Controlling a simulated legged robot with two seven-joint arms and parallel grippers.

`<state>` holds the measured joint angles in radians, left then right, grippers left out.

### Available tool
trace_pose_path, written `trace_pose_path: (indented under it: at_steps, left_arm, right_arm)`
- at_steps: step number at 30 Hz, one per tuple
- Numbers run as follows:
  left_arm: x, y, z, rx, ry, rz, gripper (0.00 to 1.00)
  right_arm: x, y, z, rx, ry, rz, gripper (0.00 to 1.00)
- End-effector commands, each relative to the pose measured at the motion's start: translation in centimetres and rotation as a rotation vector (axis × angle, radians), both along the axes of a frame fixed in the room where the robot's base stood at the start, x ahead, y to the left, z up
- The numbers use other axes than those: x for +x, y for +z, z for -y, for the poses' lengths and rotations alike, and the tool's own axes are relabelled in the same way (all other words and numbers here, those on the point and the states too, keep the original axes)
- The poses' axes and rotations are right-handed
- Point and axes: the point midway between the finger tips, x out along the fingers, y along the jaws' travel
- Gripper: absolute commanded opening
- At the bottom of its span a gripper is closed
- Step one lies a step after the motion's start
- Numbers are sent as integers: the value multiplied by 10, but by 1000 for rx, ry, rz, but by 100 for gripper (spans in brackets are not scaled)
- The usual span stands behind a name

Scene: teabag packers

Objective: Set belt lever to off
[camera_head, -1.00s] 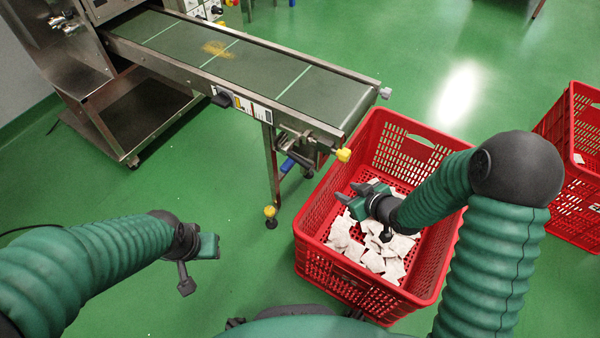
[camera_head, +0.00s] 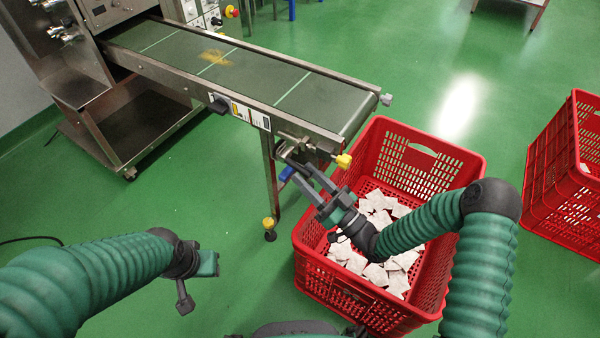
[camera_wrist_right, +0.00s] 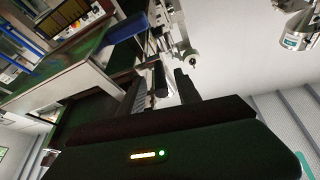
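A blue-handled lever (camera_head: 287,173) sits under the near end of the conveyor belt (camera_head: 240,73); its blue handle also shows in the right wrist view (camera_wrist_right: 127,28). A black handle (camera_head: 220,104) sits on the belt's side rail beside printed labels. I cannot tell for certain which is the belt lever, nor read its setting. My right gripper (camera_head: 304,170) is open, its two fingers pointing at the belt end close to the blue handle. My left gripper (camera_head: 196,278) is low at the left, away from the belt.
A red crate (camera_head: 455,170) with white teabags (camera_head: 375,255) stands below my right arm. Another red crate (camera_head: 555,165) is at the right. A yellow knob (camera_head: 343,161) and metal brackets crowd the belt end. Green floor is clear left of the belt leg.

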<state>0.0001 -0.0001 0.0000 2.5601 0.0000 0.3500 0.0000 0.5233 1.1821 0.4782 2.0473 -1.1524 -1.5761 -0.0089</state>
Motion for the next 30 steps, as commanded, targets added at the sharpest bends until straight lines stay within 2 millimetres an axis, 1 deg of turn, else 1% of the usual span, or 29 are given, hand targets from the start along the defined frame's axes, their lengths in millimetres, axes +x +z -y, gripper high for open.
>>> trace_pose_path:
  at_steps: [1,6,14,23,30]
  left_arm:
    - [0,-6,0,0,0,0,36]
    - [0,-9,0,0,0,0,36]
    - [0,-9,0,0,0,0,36]
    - [0,-9,0,0,0,0,36]
    - [0,-9,0,0,0,0,36]
  right_arm:
    - [6,1,-6,-2,1,4,40]
    - [18,9,-18,-2,1,0,40]
    - [19,11,-19,-1,-1,-1,40]
    - [19,11,-19,-1,-1,-2,0]
    - [19,11,-18,-1,-1,-2,0]
